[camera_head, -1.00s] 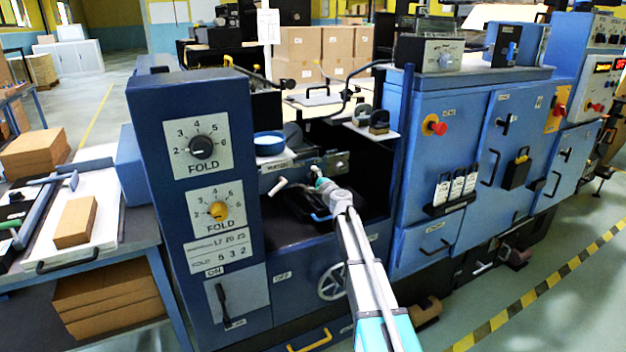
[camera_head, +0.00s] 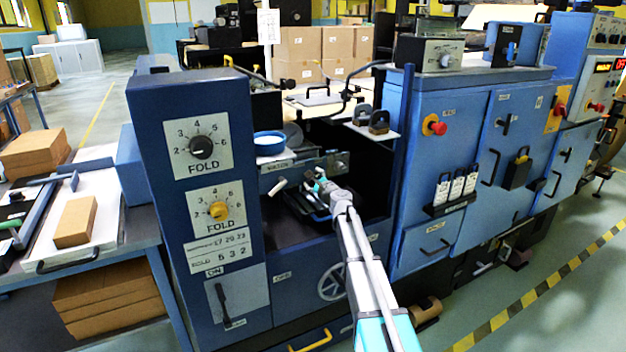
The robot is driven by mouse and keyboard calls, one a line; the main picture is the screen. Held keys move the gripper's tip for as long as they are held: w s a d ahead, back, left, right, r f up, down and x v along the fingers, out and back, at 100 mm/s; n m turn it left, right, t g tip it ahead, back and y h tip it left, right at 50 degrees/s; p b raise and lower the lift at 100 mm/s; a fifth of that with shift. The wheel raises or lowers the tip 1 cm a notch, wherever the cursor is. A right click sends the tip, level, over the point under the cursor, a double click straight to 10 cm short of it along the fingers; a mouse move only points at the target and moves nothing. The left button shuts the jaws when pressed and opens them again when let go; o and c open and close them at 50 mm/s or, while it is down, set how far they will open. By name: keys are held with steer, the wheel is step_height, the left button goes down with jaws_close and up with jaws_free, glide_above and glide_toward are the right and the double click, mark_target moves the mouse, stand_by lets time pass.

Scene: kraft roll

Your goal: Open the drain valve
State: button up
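A short white lever (camera_head: 278,186) sticks out at an angle in the recess of the blue machine, below a labelled grey bar (camera_head: 290,167). It may be the drain valve, but I cannot read a label that says so. My gripper (camera_head: 315,176) is in the recess, to the right of the white lever and apart from it in the picture. Its fingers are small and dark, and I cannot tell how far apart they are. A dark tray (camera_head: 304,207) lies below the gripper, partly hidden by my arm.
The left panel (camera_head: 203,190) carries two fold dials and a black lever. A spoked handwheel (camera_head: 332,283) is on the front, partly behind my arm. Blue cabinets (camera_head: 485,160) close off the right.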

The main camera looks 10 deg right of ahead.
steer(key=o, duration=1)
steer(key=shift+c, duration=0.2)
steer(key=shift+s, duration=0.1)
steer(key=v, duration=1.1)
steer(key=shift+s+d, duration=0.15)
steer(key=shift+s, duration=0.2)
